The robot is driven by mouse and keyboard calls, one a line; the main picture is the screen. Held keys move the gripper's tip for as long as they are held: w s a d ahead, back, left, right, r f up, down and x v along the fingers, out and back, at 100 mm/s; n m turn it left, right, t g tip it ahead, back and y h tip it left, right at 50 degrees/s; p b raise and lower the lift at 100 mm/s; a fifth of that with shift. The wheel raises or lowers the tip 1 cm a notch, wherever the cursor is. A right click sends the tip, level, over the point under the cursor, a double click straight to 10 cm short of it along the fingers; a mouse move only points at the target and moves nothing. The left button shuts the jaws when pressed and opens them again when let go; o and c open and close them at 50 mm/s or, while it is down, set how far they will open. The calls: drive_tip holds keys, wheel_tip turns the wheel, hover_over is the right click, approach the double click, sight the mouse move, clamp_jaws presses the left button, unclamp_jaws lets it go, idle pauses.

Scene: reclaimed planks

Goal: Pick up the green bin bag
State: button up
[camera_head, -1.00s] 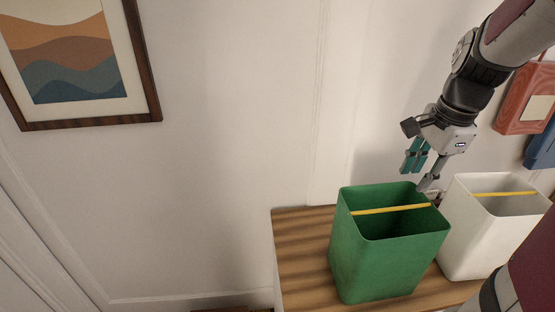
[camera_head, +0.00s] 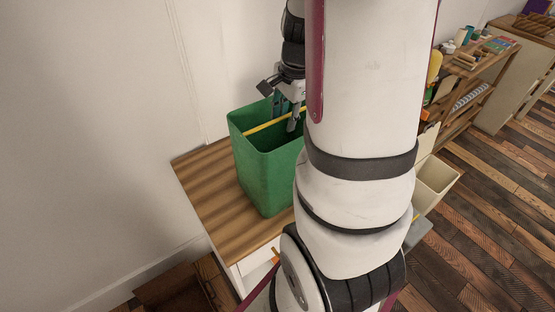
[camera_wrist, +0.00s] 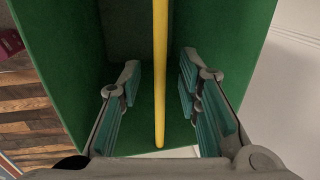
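The green bin (camera_head: 265,180), an open-topped container with a yellow bar (camera_head: 265,126) across its mouth, stands upright on a wooden-topped cabinet. I see no separate green bag. My gripper (camera_head: 287,112) is down at the bin's mouth. In the wrist view my gripper (camera_wrist: 160,88) is open, with its two teal-padded fingers on either side of the yellow bar (camera_wrist: 160,60). A gap shows between the bar and each finger. The green bin's walls (camera_wrist: 225,40) surround the fingers in that view. My arm hides the bin's right side in the head view.
The wooden top (camera_head: 205,185) is clear left of the bin, and the wall is close behind. A cream open box (camera_head: 437,178) shows right of my arm. A shelf unit (camera_head: 470,75) with several items stands farther right, above plank floor (camera_head: 480,210).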

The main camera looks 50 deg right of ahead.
drive_tip(key=shift+f, duration=0.1)
clamp_jaws()
idle(0.4)
